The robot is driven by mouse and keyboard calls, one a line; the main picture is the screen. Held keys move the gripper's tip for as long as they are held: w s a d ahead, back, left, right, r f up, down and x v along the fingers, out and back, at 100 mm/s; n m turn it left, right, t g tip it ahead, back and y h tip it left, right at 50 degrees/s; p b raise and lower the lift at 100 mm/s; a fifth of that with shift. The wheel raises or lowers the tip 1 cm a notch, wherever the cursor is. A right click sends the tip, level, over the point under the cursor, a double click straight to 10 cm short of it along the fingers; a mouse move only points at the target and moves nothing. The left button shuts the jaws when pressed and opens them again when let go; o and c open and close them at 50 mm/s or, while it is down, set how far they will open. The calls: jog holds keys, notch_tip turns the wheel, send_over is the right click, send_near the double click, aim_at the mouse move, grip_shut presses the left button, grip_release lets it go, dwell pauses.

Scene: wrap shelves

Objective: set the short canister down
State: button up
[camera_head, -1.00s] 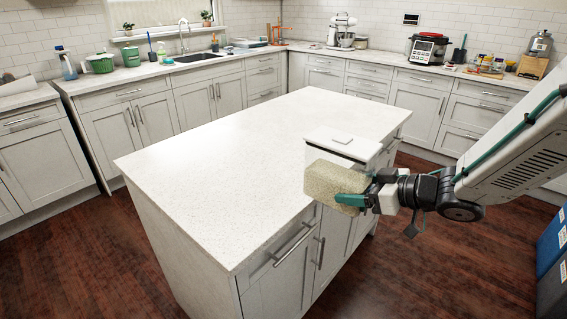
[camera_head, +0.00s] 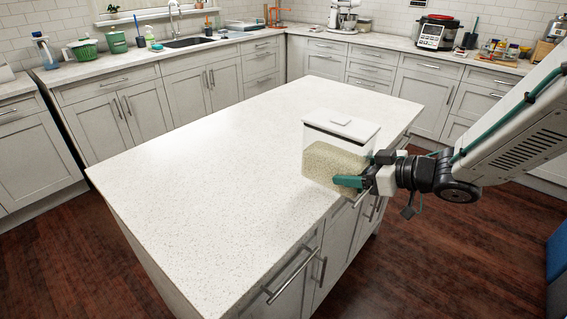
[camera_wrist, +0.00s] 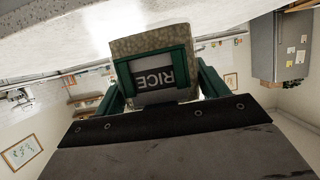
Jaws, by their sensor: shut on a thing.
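The short canister (camera_head: 333,162) is a clear, squarish container with a white lid, partly filled with rice-like grain. My gripper (camera_head: 350,181) is shut on its lower part from the right, with green fingers on its sides. The canister is upright over the right edge of the white island counter (camera_head: 220,160). I cannot tell whether its base touches the counter. In the wrist view the canister (camera_wrist: 152,45) sits between the green fingers, with a dark label reading "RICE" facing the camera.
The island top is bare and free to the left and behind the canister. Drawer handles (camera_head: 290,275) stick out below its right edge. Back counters hold a sink (camera_head: 190,42), a pressure cooker (camera_head: 437,33), a stand mixer (camera_head: 343,15) and other kitchen items.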

jog(key=shift+w+r, duration=0.1)
jog(key=shift+w, duration=0.05)
jog(key=shift+d, duration=0.1)
jog(key=shift+w, duration=0.2)
jog(key=w+a, duration=0.2)
jog(key=a, duration=0.2)
jog(key=w+a+f, duration=0.1)
jog(key=w+a, duration=0.4)
jog(key=a, duration=0.2)
jog(key=shift+w+a+f, duration=0.15)
jog(key=shift+w+a, duration=0.2)
jog(key=shift+w, duration=0.05)
jog(key=shift+x, duration=1.05)
jog(key=shift+d+f, duration=0.1)
jog(key=shift+f, duration=1.15)
jog(key=shift+f, duration=0.2)
